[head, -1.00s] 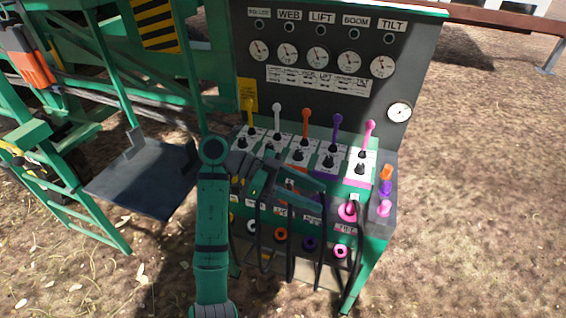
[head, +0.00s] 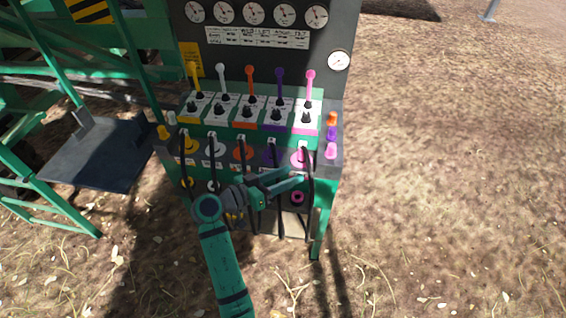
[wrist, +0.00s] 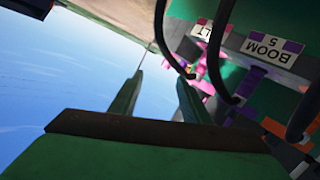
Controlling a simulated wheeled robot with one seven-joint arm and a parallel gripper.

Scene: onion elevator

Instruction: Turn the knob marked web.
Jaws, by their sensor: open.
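The control stand's second column from the left has a white lever (head: 220,80) with a small black knob (head: 218,113) below it on a white plate. The WEB label is out of the head view now; it shows second from the left in the earlier frame. My gripper (head: 295,182) is open and empty, in front of the lower panel near the pink column, below and right of that knob. In the wrist view, my fingers (wrist: 158,95) stand apart, with BOOM (wrist: 268,47) and partly hidden TILT labels beyond. The web knob cannot be made out there.
Yellow, orange, purple and pink levers (head: 310,85) stand beside the white one, each with a black knob. Black hoses (head: 309,190) hang from coloured fittings before the lower panel, close to my gripper. A dark platform (head: 95,150) is left. Open ground lies right.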

